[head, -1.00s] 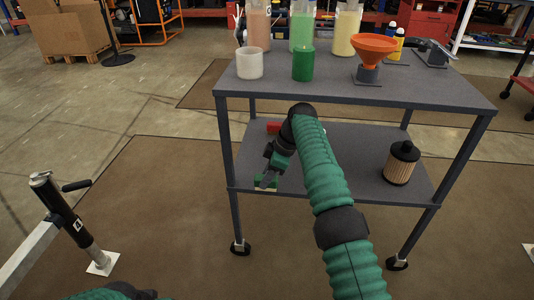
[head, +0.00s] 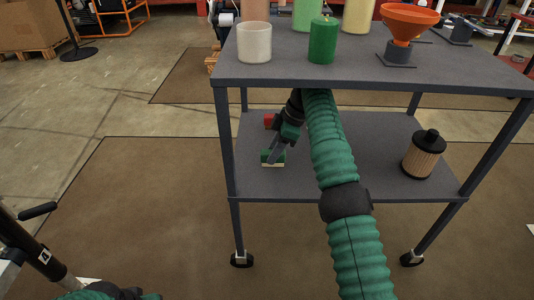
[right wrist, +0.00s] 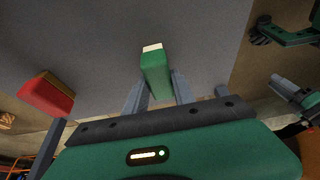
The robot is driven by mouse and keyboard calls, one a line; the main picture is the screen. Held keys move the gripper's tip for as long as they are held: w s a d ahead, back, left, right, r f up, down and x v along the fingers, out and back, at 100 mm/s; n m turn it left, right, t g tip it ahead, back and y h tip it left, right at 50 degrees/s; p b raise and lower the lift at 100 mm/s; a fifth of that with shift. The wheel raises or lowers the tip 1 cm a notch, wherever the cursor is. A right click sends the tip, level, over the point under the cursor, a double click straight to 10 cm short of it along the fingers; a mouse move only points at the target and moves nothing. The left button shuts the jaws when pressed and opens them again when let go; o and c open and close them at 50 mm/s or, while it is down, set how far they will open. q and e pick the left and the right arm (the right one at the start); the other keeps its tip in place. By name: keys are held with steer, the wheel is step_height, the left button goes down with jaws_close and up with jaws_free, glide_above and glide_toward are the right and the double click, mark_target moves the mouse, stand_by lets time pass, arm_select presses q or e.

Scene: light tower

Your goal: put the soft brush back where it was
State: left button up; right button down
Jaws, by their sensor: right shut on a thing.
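My right gripper (head: 280,148) reaches under the table top, over the lower shelf. It is shut on a green brush (head: 273,158) with a pale bristle face. In the right wrist view the green brush (right wrist: 156,72) sits between the two fingers, its pale end (right wrist: 152,47) pointing away from the palm. The brush is at or just above the shelf; I cannot tell whether it touches. My left arm shows only in part at the bottom left of the head view, and its fingertips are not seen.
A red brush-like block (head: 269,121) lies behind on the lower shelf (head: 340,180); it also shows in the right wrist view (right wrist: 47,94). A black-capped filter (head: 424,155) stands at the shelf's right. The top (head: 330,75) holds cups and an orange funnel (head: 408,22). Table legs flank the shelf.

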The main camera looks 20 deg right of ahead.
steer(key=shift+a, duration=0.1)
steer(key=shift+d+f, duration=0.1)
steer(key=shift+d, duration=0.15)
steer(key=c, duration=1.1)
jaws_free()
steer(key=shift+d+f, duration=0.15)
steer(key=shift+d, duration=0.15)
steer(key=shift+o, duration=0.2)
steer(key=shift+a, duration=0.3)
steer(key=shift+d+r, duration=0.1)
steer(key=shift+r, duration=0.35)
steer(key=s+d, duration=0.1)
steer(key=d, duration=0.2)
steer(key=s+d+p, duration=0.1)
steer(key=d, duration=0.3)
steer(key=s+d, duration=0.1)
steer(key=d, duration=0.3)
steer(key=shift+s+r, duration=0.1)
steer(key=shift+r, duration=0.1)
arm_select(q)
steer(key=shift+d+r, duration=0.15)
steer(key=shift+r, duration=0.5)
arm_select(e)
steer(key=shift+s+d+f, duration=0.1)
steer(key=shift+d+f, duration=0.1)
steer(key=shift+d, duration=0.3)
